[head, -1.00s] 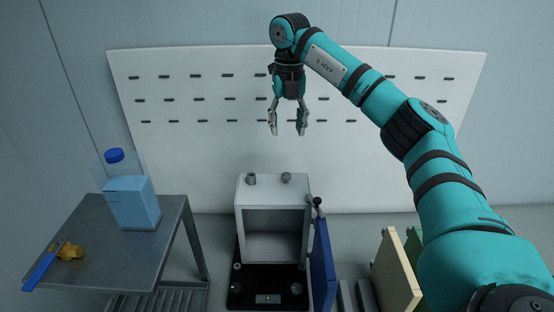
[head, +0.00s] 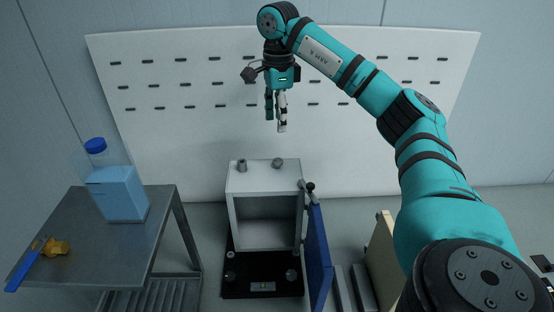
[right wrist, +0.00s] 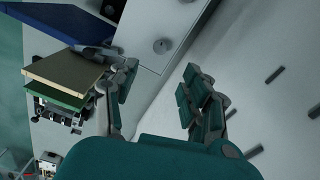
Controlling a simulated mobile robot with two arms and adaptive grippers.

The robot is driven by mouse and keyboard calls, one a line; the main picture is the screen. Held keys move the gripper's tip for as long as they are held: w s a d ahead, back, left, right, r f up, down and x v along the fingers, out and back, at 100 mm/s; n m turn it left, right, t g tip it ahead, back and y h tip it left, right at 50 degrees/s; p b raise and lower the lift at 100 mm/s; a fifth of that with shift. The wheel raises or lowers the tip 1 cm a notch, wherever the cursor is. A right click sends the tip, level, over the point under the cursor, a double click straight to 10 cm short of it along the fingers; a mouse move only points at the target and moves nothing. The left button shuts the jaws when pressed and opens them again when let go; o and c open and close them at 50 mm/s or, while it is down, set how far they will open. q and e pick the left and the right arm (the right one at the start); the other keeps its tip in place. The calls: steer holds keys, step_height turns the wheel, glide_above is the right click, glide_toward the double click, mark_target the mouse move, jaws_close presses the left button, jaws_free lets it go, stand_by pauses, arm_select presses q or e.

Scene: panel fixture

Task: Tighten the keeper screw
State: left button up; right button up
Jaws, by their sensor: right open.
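A grey box (head: 234,212) with an open front stands on a black base (head: 240,288). Two small grey knobs or screws, a left one (head: 242,165) and a right one (head: 278,162), stick up from its top. Round knobs also sit on the base, including one at its right (head: 291,274). I cannot tell which is the keeper screw. My right gripper (head: 276,120) is open and empty, pointing down above the box, clear of it. In the right wrist view its fingers (right wrist: 157,95) are spread, with the box top (right wrist: 148,45) beyond them. My left gripper is out of view.
A blue door panel (head: 318,255) stands open at the box's right. A cream panel (head: 381,260) stands further right. A grey table (head: 120,250) at left holds a blue bottle (head: 120,193) and a blue-handled tool (head: 28,266). A slotted white board (head: 180,130) stands behind.

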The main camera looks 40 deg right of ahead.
mark_target(278, 160)
step_height(278, 160, down, 11)
steer(key=p, duration=0.3)
steer(key=shift+f, duration=0.5)
jaws_close()
